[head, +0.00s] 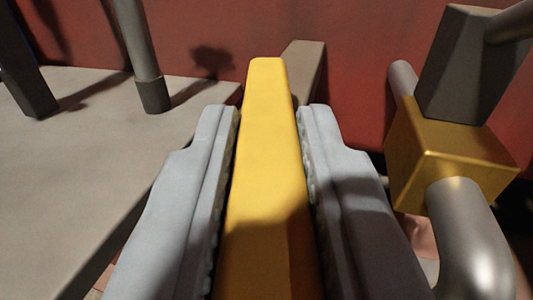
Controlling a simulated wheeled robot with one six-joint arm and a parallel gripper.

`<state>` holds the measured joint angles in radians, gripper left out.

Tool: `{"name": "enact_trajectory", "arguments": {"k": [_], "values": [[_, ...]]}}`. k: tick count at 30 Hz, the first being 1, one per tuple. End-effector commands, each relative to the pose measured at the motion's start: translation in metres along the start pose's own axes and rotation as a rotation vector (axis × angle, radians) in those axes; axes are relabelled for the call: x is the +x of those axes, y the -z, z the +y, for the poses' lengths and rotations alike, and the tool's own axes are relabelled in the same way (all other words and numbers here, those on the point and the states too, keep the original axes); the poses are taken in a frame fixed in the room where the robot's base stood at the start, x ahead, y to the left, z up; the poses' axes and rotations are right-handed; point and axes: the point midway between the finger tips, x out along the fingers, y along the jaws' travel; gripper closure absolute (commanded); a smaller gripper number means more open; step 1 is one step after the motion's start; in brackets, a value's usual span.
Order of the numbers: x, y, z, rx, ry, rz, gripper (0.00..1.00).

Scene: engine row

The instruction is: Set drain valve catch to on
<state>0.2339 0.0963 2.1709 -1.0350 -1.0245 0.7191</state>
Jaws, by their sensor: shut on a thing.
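A long yellow bar (267,150), which looks like a lever handle, runs up the middle of the head view. My gripper (268,120) has one grey finger on each side of the bar and is shut on it. The bar's near end runs out of the bottom of the picture, so its pivot is hidden. I see no label, so I cannot tell for sure that this is the drain valve catch or which position it is in.
At right is a brass block (445,160) with a grey pipe (470,235) and a dark grey block (465,65) above it, close to my right finger. A grey slab (90,170) with a post (140,50) lies at left. A red wall (350,60) stands behind.

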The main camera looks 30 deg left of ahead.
Motion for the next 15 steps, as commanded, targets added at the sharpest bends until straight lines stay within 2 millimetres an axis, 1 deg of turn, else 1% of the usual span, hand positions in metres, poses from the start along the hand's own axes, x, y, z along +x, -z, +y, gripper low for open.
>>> {"name": "enact_trajectory", "arguments": {"k": [1, 6, 15], "values": [[0.0006, 0.0023, 0.0045, -0.002, 0.024, 0.004, 1.00], [0.0006, 0.0023, 0.0092, -0.001, 0.098, 0.003, 1.00], [0.0003, 0.0023, 0.0094, 0.000, 0.120, 0.001, 1.00]]}}
